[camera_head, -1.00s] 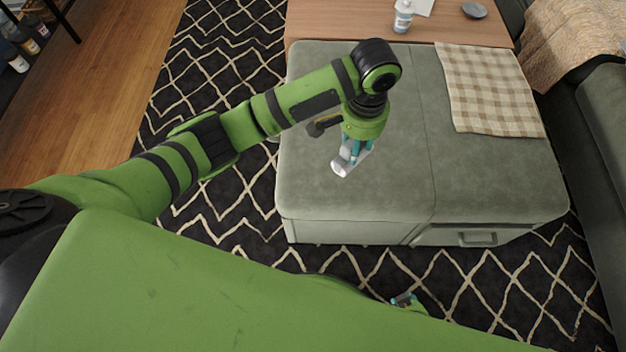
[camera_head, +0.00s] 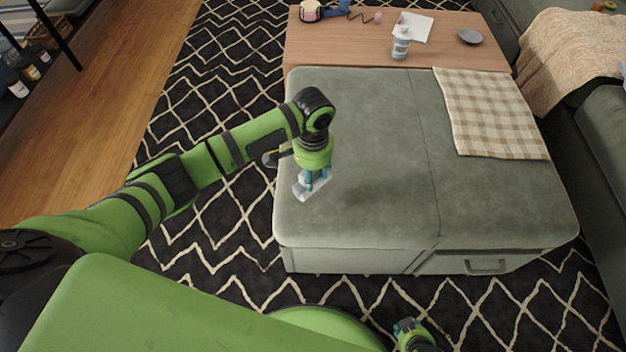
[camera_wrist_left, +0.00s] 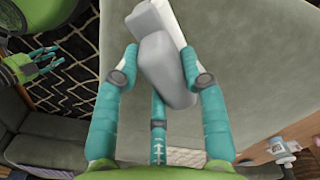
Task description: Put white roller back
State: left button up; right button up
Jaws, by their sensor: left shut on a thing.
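The white roller (camera_head: 311,187) is a pale white and grey piece held by my left gripper (camera_head: 318,178), low over the left part of the green ottoman (camera_head: 385,130). In the left wrist view the roller (camera_wrist_left: 165,68) sits between the teal fingers of my left gripper (camera_wrist_left: 160,78), which are shut on it. I cannot tell whether it touches the cushion. My right gripper (camera_head: 408,328) is at the bottom of the head view, in front of the ottoman, over the rug. Its teal fingers look apart and empty in the left wrist view (camera_wrist_left: 38,65).
A wooden table (camera_head: 350,45) behind the ottoman holds a white bottle (camera_head: 401,43), paper (camera_head: 416,27), a grey dish (camera_head: 470,37) and a candle-like jar (camera_head: 310,11). A checked cloth (camera_head: 490,115) lies on the ottoman's right side. The ottoman's middle is clear.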

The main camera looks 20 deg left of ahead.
pick_arm(q)
jog(key=shift+f, duration=1.5)
jog(key=shift+f, duration=0.15)
jog(key=o, duration=1.1)
notch_tip(320, 180, up, 12)
jog(key=shift+r+p, duration=0.2)
jog(key=shift+p, duration=0.9)
